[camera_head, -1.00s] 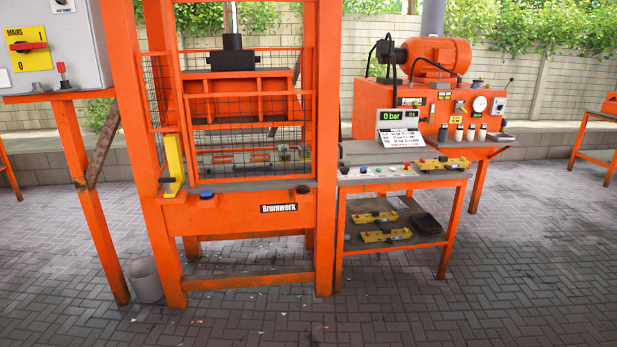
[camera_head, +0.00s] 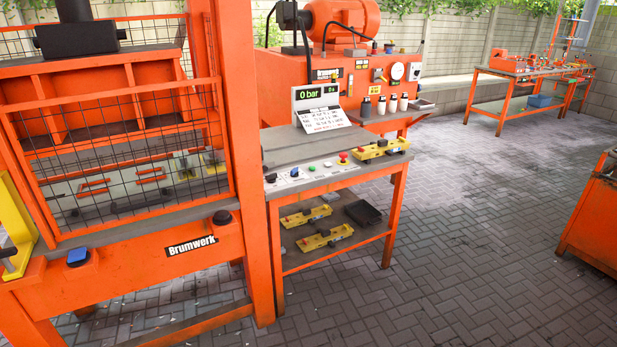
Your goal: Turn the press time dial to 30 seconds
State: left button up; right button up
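The control table (camera_head: 295,145) stands right of the press frame, with a row of small controls along its sloped front edge. A dark knob (camera_head: 271,178) sits at the left end of that row, and a red mushroom button (camera_head: 343,157) at the right. Small buttons lie between them. I cannot tell which control is the press time dial, and no dial setting is readable. Neither of my grippers is in view.
The orange Brumwerk press (camera_head: 140,250) with its mesh guard fills the left. Yellow tools (camera_head: 383,149) lie on the table's right end. An orange motor unit (camera_head: 345,65) stands behind. An orange bench (camera_head: 590,215) is at the right edge. The paved floor between is clear.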

aim_at(294, 172)
jog(key=i+j, duration=0.1)
jog(key=i+l, duration=0.3)
jog(key=i, duration=0.2)
jog(key=i+l+u, duration=0.15)
jog(key=i+l, duration=0.2)
jog(key=i, duration=0.15)
